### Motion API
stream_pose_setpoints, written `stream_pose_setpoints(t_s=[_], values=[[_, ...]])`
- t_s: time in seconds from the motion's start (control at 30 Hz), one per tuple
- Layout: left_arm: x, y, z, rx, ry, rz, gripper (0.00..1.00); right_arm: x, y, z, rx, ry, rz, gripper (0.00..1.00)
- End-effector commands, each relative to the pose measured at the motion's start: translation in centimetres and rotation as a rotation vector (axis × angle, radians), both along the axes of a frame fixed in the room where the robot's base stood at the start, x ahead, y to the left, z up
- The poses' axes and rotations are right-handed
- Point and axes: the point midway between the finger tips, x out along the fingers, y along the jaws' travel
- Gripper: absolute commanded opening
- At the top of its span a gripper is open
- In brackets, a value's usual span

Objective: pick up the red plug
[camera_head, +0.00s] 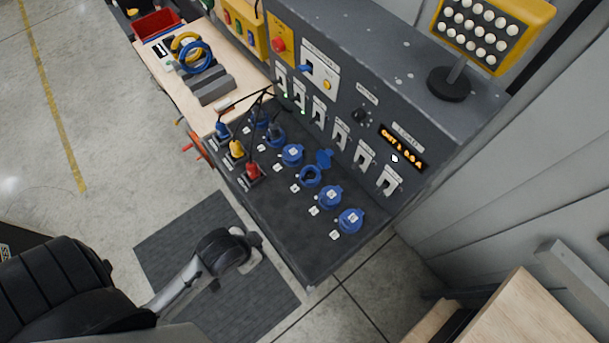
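The red plug (253,171) stands in the front row at the left part of the dark socket panel (290,240), with a black cable rising from it. A yellow plug (237,150) and a blue plug (222,130) stand behind it in the same row. A black and silver arm (180,287) comes in from the lower left, seemingly my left arm. Its dark end (240,250) is over the floor in front of the panel, apart from the red plug. No fingers can be made out there. My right gripper is not in view.
Several blue sockets (330,196) line the panel, under switches and a lit display (402,148). A wooden bench (200,105) with blue and yellow rings adjoins it. A wooden surface (530,315) is at the lower right.

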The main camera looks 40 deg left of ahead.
Motion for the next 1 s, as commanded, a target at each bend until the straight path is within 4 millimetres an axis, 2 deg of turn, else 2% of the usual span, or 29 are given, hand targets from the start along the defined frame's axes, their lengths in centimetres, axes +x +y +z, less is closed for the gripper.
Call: stream_pose_setpoints(t_s=[0.17, 0.9, 1.0], values=[[0.0, 0.0, 0.0, 0.0, 0.0, 0.0, 0.0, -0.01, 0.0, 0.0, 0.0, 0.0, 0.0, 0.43], [0.0, 0.0, 0.0, 0.0, 0.0, 0.0, 0.71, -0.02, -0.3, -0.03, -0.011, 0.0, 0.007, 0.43], [-0.01, 0.0, 0.0, 0.0, 0.0, 0.0, 0.73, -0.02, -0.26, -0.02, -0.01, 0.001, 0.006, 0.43]])
